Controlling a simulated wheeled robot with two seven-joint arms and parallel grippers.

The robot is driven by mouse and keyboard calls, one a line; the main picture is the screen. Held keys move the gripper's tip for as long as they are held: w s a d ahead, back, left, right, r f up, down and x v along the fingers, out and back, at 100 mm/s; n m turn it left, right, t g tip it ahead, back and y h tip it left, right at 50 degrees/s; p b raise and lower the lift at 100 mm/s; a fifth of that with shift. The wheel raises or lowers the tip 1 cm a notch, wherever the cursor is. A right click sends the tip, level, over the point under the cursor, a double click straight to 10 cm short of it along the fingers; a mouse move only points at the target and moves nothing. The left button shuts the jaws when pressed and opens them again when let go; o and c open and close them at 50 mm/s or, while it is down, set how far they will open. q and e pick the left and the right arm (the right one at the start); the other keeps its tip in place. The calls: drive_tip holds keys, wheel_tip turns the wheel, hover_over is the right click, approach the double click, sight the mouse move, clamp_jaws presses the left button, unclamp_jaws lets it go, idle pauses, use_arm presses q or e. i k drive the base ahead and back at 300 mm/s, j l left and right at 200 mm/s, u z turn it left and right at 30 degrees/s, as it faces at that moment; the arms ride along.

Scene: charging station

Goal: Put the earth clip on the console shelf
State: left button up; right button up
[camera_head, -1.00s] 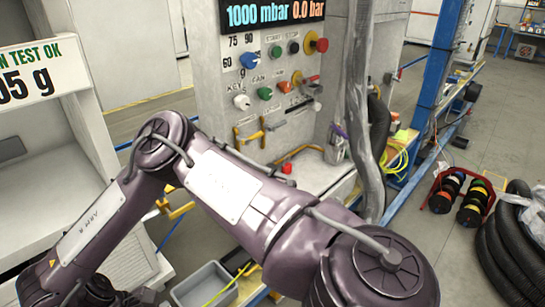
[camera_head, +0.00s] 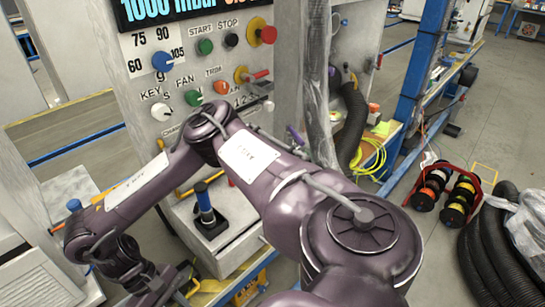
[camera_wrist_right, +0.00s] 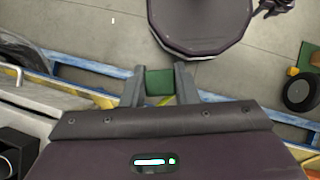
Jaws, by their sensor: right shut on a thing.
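My right gripper (camera_wrist_right: 160,90) is shut on a small green block-like piece (camera_wrist_right: 159,82), probably the earth clip, held between its two grey fingers in the right wrist view. A bit of yellow shows just below the green. In the head view my right arm crosses the picture and bends down at the lower left; the held piece cannot be made out there. The console shelf (camera_head: 236,250) is the grey ledge at the foot of the console (camera_head: 290,90), partly hidden by my arm. My left gripper is not in view.
A blue-handled piece on a black base (camera_head: 207,218) stands on the shelf. Knobs and a red button (camera_head: 268,34) stick out of the console front. A wrapped post (camera_head: 318,80) and black hose (camera_head: 352,120) stand to the right. A spool rack (camera_head: 447,190) is on the floor.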

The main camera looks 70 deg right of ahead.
sight(240, 209)
drive_tip(key=k+l, duration=0.1)
drive_tip(key=l, duration=0.3)
drive_tip(key=k+l, duration=0.1)
drive_tip(key=l, duration=0.3)
drive_tip(key=k+l, duration=0.1)
drive_tip(key=l, duration=0.3)
drive_tip(key=k+l, duration=0.1)
drive_tip(key=l, duration=0.3)
drive_tip(key=k+l+u, duration=0.1)
drive_tip(key=l, duration=0.3)
drive_tip(key=k+l, duration=0.1)
drive_tip(key=l, duration=0.25)
